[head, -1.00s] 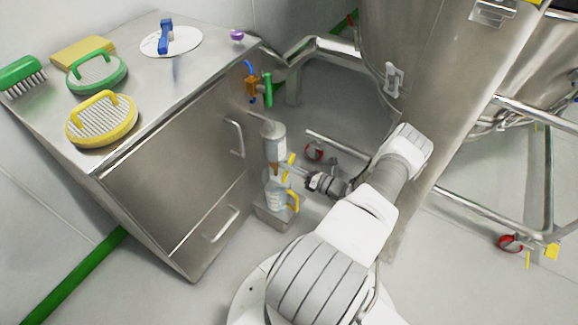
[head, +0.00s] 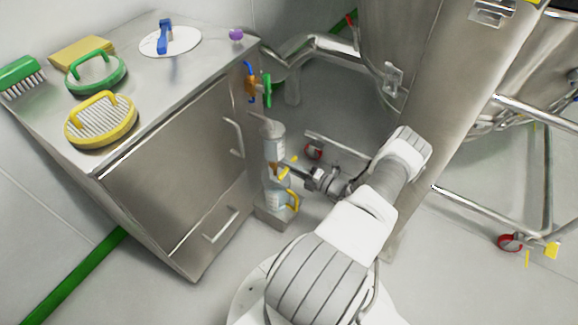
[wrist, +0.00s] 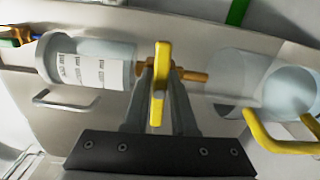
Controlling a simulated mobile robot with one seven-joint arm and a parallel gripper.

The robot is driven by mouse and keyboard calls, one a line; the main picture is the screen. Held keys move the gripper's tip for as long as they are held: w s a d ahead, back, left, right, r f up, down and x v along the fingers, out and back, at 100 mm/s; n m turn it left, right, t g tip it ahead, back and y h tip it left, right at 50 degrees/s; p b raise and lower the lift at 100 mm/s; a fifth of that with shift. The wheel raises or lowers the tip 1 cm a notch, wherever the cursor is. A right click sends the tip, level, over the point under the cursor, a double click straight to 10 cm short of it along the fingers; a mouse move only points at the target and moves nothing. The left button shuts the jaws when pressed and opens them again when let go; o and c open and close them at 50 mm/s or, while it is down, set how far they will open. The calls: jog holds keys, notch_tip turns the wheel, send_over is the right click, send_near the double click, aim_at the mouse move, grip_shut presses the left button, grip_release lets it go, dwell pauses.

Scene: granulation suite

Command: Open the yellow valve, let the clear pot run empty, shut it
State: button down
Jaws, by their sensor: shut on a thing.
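The clear pot (head: 274,143) hangs upright beside the cabinet; in the wrist view the pot (wrist: 90,62) lies sideways with a white printed label. I cannot tell its liquid level. A brass outlet (wrist: 190,76) leaves its end. The yellow valve lever (wrist: 161,65) stands across the outlet line, between my gripper's fingers (wrist: 160,80). In the head view my gripper (head: 300,175) reaches the valve from the right and is shut on the lever. A clear jug (head: 272,201) with a yellow handle stands below the outlet; it also shows in the wrist view (wrist: 290,92).
The steel cabinet (head: 170,165) is close on the left, with brushes, a yellow sponge and a white disc on top. An orange valve with blue and green handles (head: 253,86) is above the pot. A steel frame on red castors (head: 510,242) stands right.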

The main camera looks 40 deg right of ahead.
jog(key=shift+m, duration=0.4)
jog(key=c, duration=0.7)
grip_release()
jog(key=shift+c, duration=0.2)
jog(key=p+v, duration=0.2)
jog(key=v, duration=1)
jog(key=shift+a, duration=0.1)
